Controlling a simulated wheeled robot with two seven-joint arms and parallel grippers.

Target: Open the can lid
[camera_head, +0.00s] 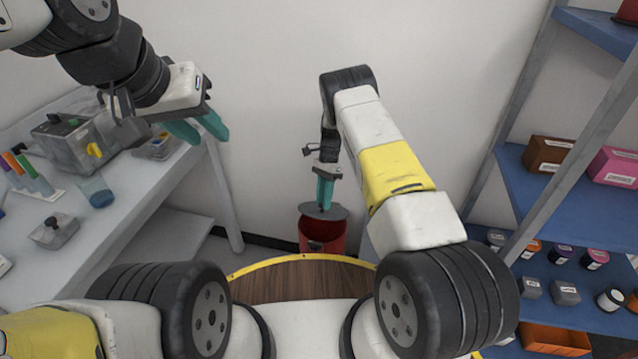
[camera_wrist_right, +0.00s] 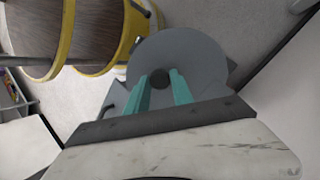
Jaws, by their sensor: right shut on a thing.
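A red can (camera_head: 318,236) stands on the floor against the back wall, between the table and the shelf. Its round grey lid (camera_head: 326,212) sits at the can's top; from the head view I cannot tell how far it is raised. My right gripper (camera_head: 325,204) points down at the lid, with its teal fingers shut on the dark knob. In the right wrist view, the fingers are on both sides of the knob (camera_wrist_right: 160,84) at the middle of the grey disc (camera_wrist_right: 205,62). My left gripper (camera_head: 196,131) is open and empty above the table's right edge.
The white table (camera_head: 140,196) on the left holds a grey device (camera_head: 70,142), markers, a blue cup (camera_head: 96,191) and a small grey block. The blue shelf (camera_head: 560,205) on the right carries boxes and several small jars. The left gripper is close to the table edge.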

